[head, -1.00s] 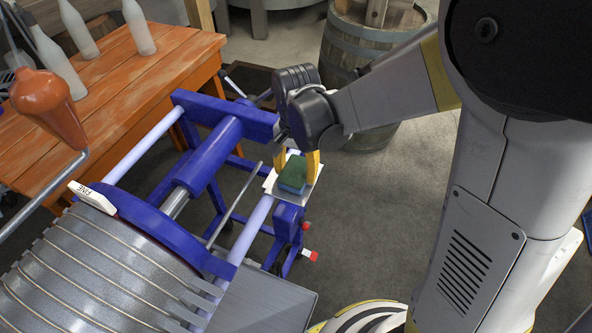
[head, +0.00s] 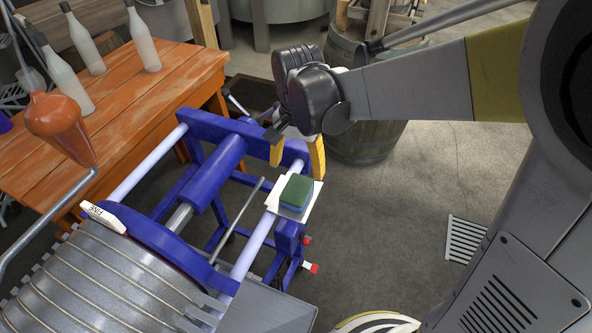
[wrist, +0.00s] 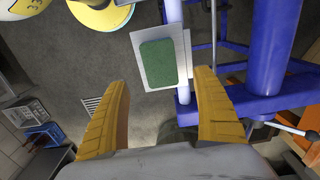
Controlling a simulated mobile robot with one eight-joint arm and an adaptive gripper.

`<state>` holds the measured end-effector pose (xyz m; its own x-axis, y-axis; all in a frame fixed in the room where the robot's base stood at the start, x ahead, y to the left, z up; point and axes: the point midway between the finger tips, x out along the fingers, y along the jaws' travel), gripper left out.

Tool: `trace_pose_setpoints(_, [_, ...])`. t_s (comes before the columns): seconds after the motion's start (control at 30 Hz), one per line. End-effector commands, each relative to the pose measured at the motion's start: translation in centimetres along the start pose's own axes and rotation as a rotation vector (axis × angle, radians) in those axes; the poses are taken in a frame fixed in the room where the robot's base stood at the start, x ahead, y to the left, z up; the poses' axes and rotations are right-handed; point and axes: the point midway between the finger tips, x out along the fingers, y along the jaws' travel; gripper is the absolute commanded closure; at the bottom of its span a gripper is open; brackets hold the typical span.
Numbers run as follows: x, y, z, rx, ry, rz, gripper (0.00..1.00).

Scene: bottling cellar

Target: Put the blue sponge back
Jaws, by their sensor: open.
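The blue sponge (head: 296,193) has a green top layer and lies on a small white plate (head: 309,204) fixed at the end of the blue press frame. In the wrist view the sponge (wrist: 159,63) shows its green top, lying flat on the white plate (wrist: 150,35). My gripper (head: 298,162) is open, with its yellow fingers apart, above and just behind the sponge in the head view. In the wrist view the fingers (wrist: 163,85) are spread wide, and the sponge lies beyond their tips with nothing between them.
The blue press frame (head: 215,165) with its rails and ribbed metal drum (head: 95,275) fills the left. An orange wooden table (head: 130,90) with several bottles stands behind it. A barrel (head: 365,140) stands behind my gripper. Open floor lies to the right.

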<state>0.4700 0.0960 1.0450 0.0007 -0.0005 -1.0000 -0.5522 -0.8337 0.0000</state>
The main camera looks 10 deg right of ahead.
Motion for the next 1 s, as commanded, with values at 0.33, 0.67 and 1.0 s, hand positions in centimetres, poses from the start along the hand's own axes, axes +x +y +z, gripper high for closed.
trace_pose_setpoints(0.33, [-4.0,1.3,0.2,-0.039,0.033,-0.031,0.22])
trace_pose_setpoints(0.67, [-8.4,9.7,2.3,-0.352,0.344,-0.181,0.22])
trace_pose_setpoints(1.0, [-8.7,13.9,3.8,-0.556,0.592,-0.184,0.22])
